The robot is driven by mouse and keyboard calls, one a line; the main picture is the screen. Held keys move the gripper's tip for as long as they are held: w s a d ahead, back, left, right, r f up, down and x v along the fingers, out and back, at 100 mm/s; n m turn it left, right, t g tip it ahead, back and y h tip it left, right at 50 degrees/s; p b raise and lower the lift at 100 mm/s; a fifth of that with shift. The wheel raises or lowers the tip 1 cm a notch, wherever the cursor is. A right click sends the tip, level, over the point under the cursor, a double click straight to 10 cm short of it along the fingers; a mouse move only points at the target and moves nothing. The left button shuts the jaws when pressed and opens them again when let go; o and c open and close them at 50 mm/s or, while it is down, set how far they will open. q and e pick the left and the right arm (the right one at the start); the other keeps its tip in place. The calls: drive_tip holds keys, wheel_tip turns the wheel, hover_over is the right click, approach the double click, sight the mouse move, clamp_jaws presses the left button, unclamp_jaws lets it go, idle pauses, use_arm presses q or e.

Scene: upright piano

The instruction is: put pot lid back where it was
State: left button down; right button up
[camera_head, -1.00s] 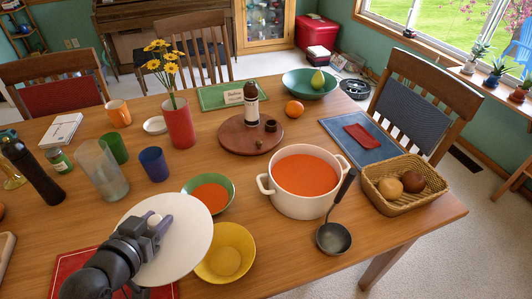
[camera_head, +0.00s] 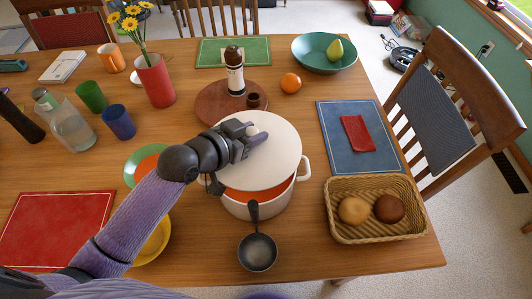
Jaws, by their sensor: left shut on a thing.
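The white pot lid (camera_head: 274,158) is over the white pot (camera_head: 276,204) in the head view, covering most of its opening. Red soup (camera_head: 258,194) shows along the near side, so the lid looks raised or off-centre; I cannot tell whether it touches the rim. My left gripper (camera_head: 248,133) is shut on the lid's pale knob (camera_head: 252,130). My left arm reaches in from the lower left. My right gripper is not in view.
A ladle (camera_head: 257,252) lies in front of the pot. A bread basket (camera_head: 374,209) stands to its right. A wooden round board (camera_head: 218,104) with a bottle (camera_head: 235,78) is behind. My arm partly hides the green bowl (camera_head: 133,166) and yellow bowl (camera_head: 158,244).

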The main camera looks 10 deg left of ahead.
sight(252, 152)
use_arm(q)
wheel_tip(252, 152, down, 6)
drive_tip(key=shift+r+b, duration=0.15)
drive_tip(key=shift+b, duration=1)
drive_tip(key=shift+r, duration=0.2)
drive_tip(key=shift+f, duration=0.6)
drive_tip(key=shift+c, duration=1.6)
unclamp_jaws()
drive_tip(key=shift+r, duration=0.1)
